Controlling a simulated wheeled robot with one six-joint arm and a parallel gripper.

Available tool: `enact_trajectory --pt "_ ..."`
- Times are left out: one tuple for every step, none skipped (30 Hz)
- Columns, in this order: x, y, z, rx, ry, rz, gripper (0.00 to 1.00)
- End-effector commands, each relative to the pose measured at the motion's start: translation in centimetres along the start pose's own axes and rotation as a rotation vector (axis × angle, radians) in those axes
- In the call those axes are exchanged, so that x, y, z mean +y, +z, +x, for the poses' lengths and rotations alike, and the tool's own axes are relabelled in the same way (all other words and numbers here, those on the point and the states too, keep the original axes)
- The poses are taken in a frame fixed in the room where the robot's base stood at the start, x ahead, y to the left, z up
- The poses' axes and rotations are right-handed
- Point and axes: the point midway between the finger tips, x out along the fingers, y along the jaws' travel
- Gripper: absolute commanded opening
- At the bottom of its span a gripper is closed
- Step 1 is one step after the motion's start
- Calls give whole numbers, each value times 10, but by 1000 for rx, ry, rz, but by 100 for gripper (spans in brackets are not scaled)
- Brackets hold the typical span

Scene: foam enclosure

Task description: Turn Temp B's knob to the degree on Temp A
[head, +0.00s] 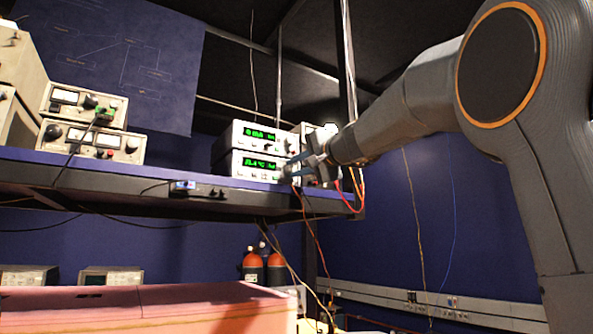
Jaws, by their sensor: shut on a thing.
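Two white instruments with green lit displays are stacked on the shelf, the upper unit (236,145) on the lower unit (237,170). The lower display seems to read about 21.4 with a degree sign; the upper reading is too small to be sure of. No Temp A or Temp B label is legible. My gripper (290,170) reaches in from the right, its blue-grey fingers at the right end of the lower unit's front. It is shut on a knob there, which the fingers largely hide. The knob's pointer and scale cannot be made out.
The blue-edged shelf (130,168) carries more instruments (85,120) at left. Another box stands behind my gripper. Red and yellow cables (355,195) hang beside it near an upright post. Orange bottles (265,268) and a pink foam block (150,310) are below.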

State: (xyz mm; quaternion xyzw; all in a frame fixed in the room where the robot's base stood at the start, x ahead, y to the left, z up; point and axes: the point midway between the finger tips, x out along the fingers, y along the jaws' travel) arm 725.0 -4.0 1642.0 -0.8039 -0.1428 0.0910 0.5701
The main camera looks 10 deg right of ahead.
Motion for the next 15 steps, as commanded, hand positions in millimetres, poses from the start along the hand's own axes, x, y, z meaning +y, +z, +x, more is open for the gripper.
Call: enact_trajectory --pt "1 0 0 0 0 21 0" --pt "1 0 0 0 0 34 0" --pt "1 0 0 1 0 49 0" --pt "1 0 0 1 0 61 0" --pt "1 0 0 1 0 69 0" --pt "1 0 0 1 -1 80 0" --pt "1 0 0 1 -1 88 0" --pt "1 0 0 2 -1 93 0" --pt "1 0 0 2 -1 99 0" --pt "1 0 0 2 -1 103 0" --pt "1 0 0 2 -1 107 0" --pt "1 0 0 2 -1 110 0" --pt "1 0 0 2 -1 112 0" --pt "1 0 0 2 -1 113 0" --pt "1 0 0 2 -1 113 0"
